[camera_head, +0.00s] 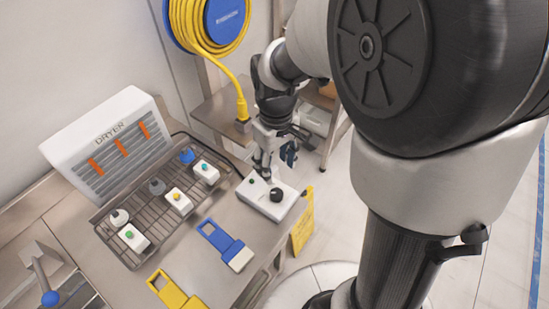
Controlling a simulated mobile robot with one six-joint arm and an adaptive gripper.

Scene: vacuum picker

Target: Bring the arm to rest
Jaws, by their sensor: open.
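My arm fills the right side of the head view, its large dark joint cap and silver links close to the camera. It reaches over to my gripper (263,170), which points down at the right end of the steel bench. The gripper is open. Its fingertips are just above or at the back of a white control box (262,203) with a black knob (277,195) and a small green button (252,181). I cannot tell whether the fingers touch the box.
A wire rack (130,206) holds several small white blocks and suction cups beside the white dryer (108,148). A blue scraper (226,246) and a yellow one (175,291) lie on the bench. A yellow hose (243,103) hangs behind my gripper. Open floor lies to the right.

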